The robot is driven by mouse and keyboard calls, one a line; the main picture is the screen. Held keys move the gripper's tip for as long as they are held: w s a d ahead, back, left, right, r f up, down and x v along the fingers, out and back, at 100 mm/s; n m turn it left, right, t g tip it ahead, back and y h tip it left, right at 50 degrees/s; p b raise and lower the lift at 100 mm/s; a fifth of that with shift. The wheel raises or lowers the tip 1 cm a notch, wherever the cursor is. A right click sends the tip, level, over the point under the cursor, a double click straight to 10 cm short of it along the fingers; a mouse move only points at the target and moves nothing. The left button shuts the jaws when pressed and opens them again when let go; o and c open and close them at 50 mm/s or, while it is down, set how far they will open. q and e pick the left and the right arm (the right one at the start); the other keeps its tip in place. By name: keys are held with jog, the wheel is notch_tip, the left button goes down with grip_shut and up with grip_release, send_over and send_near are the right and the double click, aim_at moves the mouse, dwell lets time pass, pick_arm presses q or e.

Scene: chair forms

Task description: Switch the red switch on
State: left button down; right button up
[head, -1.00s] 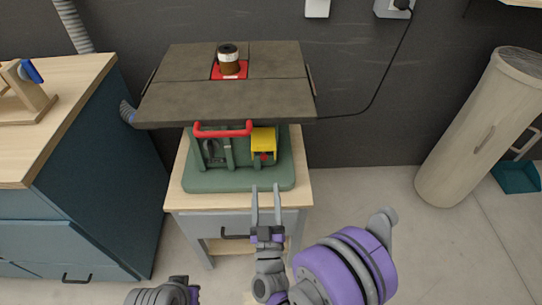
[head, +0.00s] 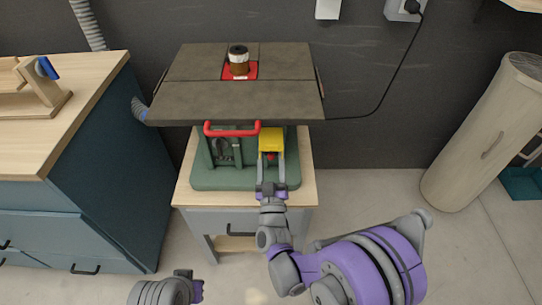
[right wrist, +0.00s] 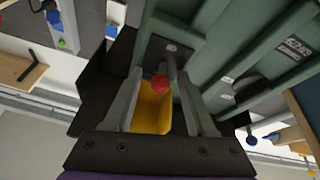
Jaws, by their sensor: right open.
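The red switch (head: 270,156) sits at the lower part of the yellow switch housing (head: 271,140), on the front of the green-based machine. In the right wrist view the round red switch (right wrist: 160,84) shows at the end of the yellow housing (right wrist: 152,112). My right gripper (head: 271,160) is open, its fingers on either side of the switch and housing. In the right wrist view the fingers (right wrist: 160,80) frame the switch with nothing gripped; I cannot tell whether they touch it. Only part of my left arm, with its gripper end (head: 197,290), shows at the bottom; its jaws are unclear.
The dark machine tabletop (head: 220,103) overhangs the switch from above. A red handle bar (head: 231,132) is left of the housing. The machine stands on a small wooden-topped cabinet (head: 306,190). A blue cabinet (head: 110,170) is at left, a pale cylinder (head: 483,140) at right.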

grip_shut()
